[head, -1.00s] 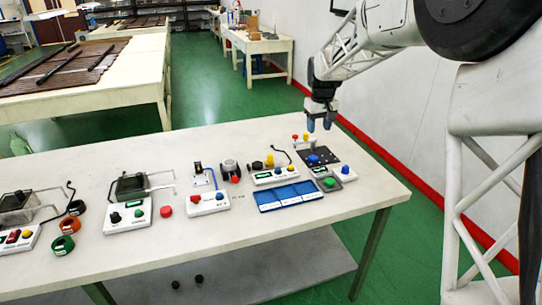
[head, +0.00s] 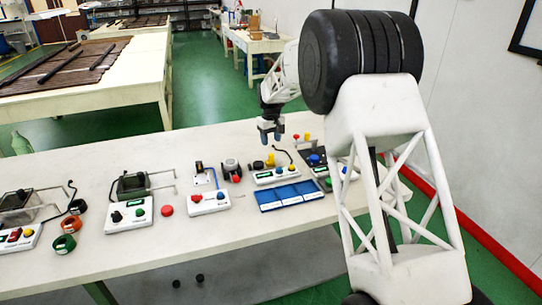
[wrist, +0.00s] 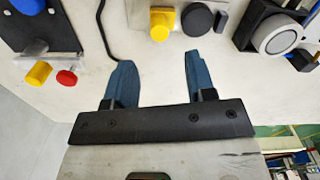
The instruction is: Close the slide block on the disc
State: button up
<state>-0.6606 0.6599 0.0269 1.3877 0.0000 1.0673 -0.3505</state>
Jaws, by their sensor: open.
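My gripper (head: 271,135) is open and empty, above the back part of the table. In the wrist view the two blue fingers of my gripper (wrist: 158,60) stand well apart with bare white tabletop between them. A black housing with a round grey disc face (wrist: 282,39) lies right of the fingers in that view; in the head view this disc unit (head: 231,168) is on the table, left of and below my gripper. I cannot tell which part is the slide block or its position. Nothing touches the fingers.
A yellow knob (wrist: 160,24) and a black round piece (wrist: 197,19) lie beyond the fingertips. A dark plate with a blue knob (head: 314,159) is partly behind my arm. Blue trays (head: 290,195) and button boxes stand nearer the front. A black cable curves near the fingers.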

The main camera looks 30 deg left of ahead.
aim_at(271, 154)
jog(key=shift+f, duration=0.1)
dwell(0.3)
jog(key=shift+f, duration=3.75)
jog(key=c, duration=0.9)
jog(key=shift+s+a, duration=0.6)
jog(key=shift+s, duration=0.1)
jog(key=o, duration=0.9)
jog(key=shift+r, duration=0.1)
